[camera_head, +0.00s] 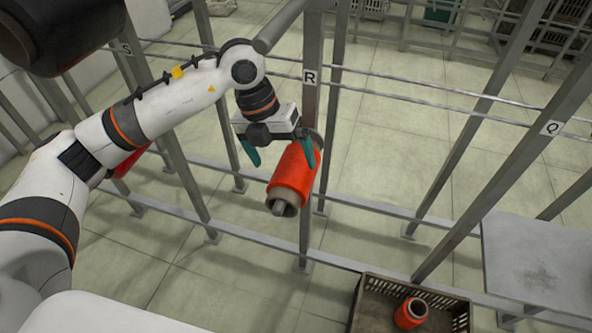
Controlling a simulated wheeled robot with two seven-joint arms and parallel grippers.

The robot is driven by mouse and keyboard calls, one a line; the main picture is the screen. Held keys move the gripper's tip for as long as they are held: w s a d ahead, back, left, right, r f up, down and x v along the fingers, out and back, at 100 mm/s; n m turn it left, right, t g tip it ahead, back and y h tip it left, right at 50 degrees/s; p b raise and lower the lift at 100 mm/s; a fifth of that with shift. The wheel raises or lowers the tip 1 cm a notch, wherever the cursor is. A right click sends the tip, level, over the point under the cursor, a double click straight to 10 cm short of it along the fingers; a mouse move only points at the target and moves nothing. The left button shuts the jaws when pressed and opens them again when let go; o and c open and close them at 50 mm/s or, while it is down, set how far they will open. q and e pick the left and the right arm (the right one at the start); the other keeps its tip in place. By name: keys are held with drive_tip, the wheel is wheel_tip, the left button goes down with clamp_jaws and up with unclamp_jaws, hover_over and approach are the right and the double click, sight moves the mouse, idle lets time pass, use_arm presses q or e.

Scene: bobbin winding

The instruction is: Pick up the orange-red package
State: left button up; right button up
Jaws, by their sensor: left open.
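An orange-red package (294,178), a wound bobbin on a grey-brown core, sits on a peg at the post marked R, its open core end facing down and toward me. My left gripper (281,164) is just above and around its upper part, with teal fingers spread open. One finger is left of the package with a visible gap; the other overlaps its right side in the picture. I cannot tell whether that finger touches it. A second orange-red package (411,313) is in the crate at the bottom. My right gripper is not in view.
The dark slatted crate (373,292) is at bottom right beside a grey flat panel (540,262). Metal posts, including R (310,76) and Q (551,128), and horizontal rails surround the gripper. Another red object (128,163) is partly hidden behind my left arm.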

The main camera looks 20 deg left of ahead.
sight(286, 169)
use_arm(q)
drive_tip(key=x, duration=0.3)
drive_tip(key=shift+w, duration=0.1)
drive_tip(key=shift+d+f, duration=0.1)
drive_tip(key=shift+f, duration=0.4)
drive_tip(key=x, duration=0.3)
drive_tip(key=shift+s+f+b, duration=0.3)
drive_tip(key=shift+s+f, duration=0.1)
drive_tip(key=shift+d+f, duration=0.1)
drive_tip(key=shift+f, duration=0.1)
drive_tip(key=c, duration=1.1)
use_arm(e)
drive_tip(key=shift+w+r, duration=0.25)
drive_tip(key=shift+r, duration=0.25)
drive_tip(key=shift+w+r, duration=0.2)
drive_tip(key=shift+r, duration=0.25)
